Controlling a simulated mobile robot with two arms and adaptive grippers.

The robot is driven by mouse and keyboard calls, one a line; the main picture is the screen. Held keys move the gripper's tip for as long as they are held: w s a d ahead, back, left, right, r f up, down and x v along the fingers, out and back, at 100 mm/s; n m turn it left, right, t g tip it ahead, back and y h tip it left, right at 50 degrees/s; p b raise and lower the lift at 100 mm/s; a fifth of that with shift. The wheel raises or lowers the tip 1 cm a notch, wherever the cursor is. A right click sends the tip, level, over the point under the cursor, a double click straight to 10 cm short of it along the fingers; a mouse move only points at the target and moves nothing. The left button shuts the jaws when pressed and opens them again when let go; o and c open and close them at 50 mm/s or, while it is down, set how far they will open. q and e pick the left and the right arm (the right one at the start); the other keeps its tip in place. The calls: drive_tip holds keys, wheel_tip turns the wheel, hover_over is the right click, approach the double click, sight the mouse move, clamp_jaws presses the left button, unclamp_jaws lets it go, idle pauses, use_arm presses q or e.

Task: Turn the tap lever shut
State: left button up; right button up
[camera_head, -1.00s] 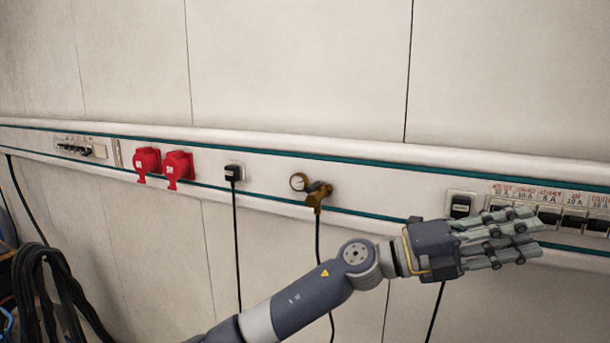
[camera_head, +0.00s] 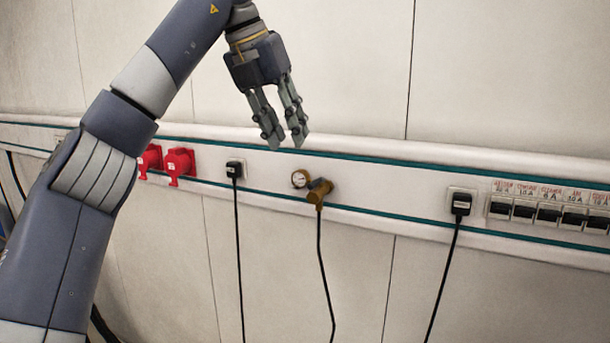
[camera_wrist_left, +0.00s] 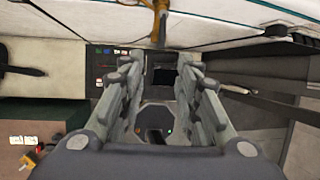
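The brass tap (camera_head: 319,188) sticks out from the wall rail in the middle of the head view, with a round gauge (camera_head: 300,179) at its upper left. A dark hose hangs from it. Its lever cannot be made out apart from the brass body. The tap also shows at the top edge of the left wrist view (camera_wrist_left: 160,14). My left gripper (camera_head: 284,138) points down above and slightly left of the tap, apart from it. Its fingers are spread with nothing between them, as the left wrist view (camera_wrist_left: 158,78) also shows. My right gripper is out of view.
Red sockets (camera_head: 180,163) and a black plug (camera_head: 235,170) sit on the rail left of the tap. Another plug (camera_head: 461,203) and a row of breakers (camera_head: 549,213) are to the right. Cables hang below the plugs. The wall above the rail is bare.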

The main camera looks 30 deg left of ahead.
sight(316, 183)
use_arm(q)
drive_tip(key=p+x, duration=0.2)
drive_tip(key=x, duration=0.8)
drive_tip(key=shift+w+d+f, duration=0.2)
drive_tip(key=shift+w+f, duration=0.05)
drive_tip(key=shift+w, duration=0.05)
drive_tip(key=shift+c, duration=0.2)
clamp_jaws()
